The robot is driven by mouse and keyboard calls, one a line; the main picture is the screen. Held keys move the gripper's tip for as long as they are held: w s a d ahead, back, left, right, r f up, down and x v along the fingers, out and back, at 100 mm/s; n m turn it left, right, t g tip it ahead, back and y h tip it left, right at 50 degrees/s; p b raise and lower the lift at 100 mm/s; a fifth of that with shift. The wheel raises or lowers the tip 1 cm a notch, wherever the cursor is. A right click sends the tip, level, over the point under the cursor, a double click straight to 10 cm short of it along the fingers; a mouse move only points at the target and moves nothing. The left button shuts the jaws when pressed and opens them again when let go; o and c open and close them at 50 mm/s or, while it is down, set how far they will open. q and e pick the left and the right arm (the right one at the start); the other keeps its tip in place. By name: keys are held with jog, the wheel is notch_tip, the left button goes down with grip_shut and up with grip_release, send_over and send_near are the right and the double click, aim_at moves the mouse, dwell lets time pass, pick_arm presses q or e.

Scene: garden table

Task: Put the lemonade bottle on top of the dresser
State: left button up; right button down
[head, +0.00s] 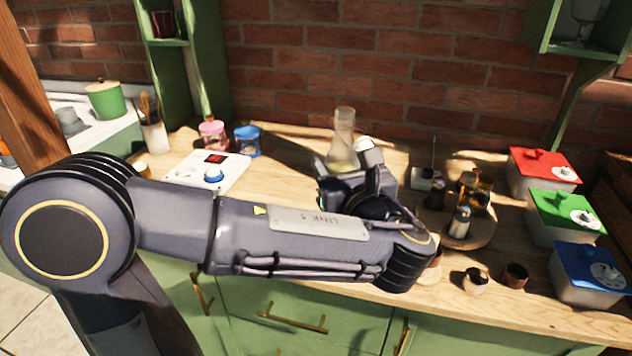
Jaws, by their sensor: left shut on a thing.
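The lemonade bottle (343,138) is a clear, pale bottle standing upright, with yellowish liquid low in it. It shows in the middle of the head view, above the wooden counter of the green dresser (290,318). My left gripper (345,168) is shut on the bottle's lower part. The gripper and arm hide the bottle's base, so I cannot tell whether it touches the counter. My right gripper is not in view.
A round wooden tray (482,231) with several small jars stands to the right. Red (540,172), green (562,217) and blue (590,272) lidded boxes line the far right. A white scale (205,172) and pink (212,135) and blue (247,140) tins stand to the left.

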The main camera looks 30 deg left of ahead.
pick_arm(q)
jog(key=shift+w+a+f+b, duration=0.45)
jog(key=shift+w+a+f, duration=0.8)
jog(key=shift+a+f, duration=0.65)
jog(key=shift+w+a+f+b, duration=0.5)
jog(key=shift+w+a+f, duration=0.85)
jog(key=shift+f, duration=0.85)
jog(key=shift+w+a+f+b, duration=0.45)
jog(key=shift+w+a+f, duration=0.65)
jog(key=shift+a+f, duration=0.85)
jog(key=shift+d+f, duration=0.1)
jog(key=shift+d, duration=0.05)
jog(key=shift+f, duration=0.15)
jog(key=o, duration=0.9)
jog(key=shift+f, duration=0.15)
jog(key=o, duration=0.5)
jog(key=shift+c, duration=0.2)
